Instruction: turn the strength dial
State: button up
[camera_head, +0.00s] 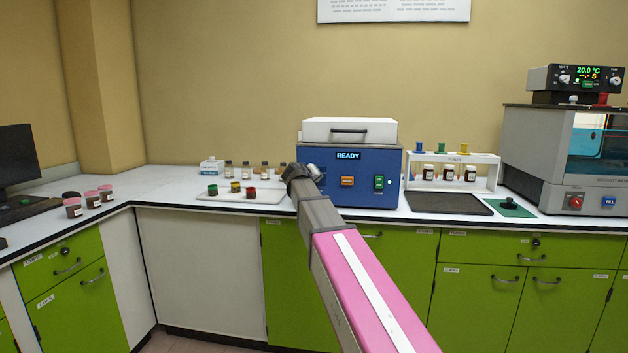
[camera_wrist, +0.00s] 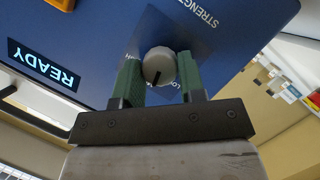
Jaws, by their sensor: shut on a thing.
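The strength dial (camera_wrist: 159,66) is a round grey knob with a black pointer line on the front of a blue machine (camera_head: 350,195). In the wrist view the panel beside it reads STRENGTH. My gripper (camera_wrist: 158,78) has its two green fingers on either side of the dial and is shut on it. In the wrist view the pointer line runs toward the lower left, near the gripper's palm. In the head view my gripper (camera_head: 303,172) is at the left part of the machine's front, and my arm hides most of the dial. The machine's display (camera_head: 348,156) reads READY.
An orange button (camera_head: 347,181) and a green switch (camera_head: 379,183) are on the machine's front. A white tray (camera_head: 215,195) with small coloured-cap jars lies to the left. A dark mat (camera_head: 447,204) and a white rack (camera_head: 492,170) stand to the right.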

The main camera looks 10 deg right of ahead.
jog(key=shift+m+y, duration=0.6)
jog(key=shift+m, duration=0.2)
jog(key=o, duration=0.9)
jog(key=v, duration=1.1)
jog(key=shift+d, duration=0.1)
jog(key=shift+f, duration=0.1)
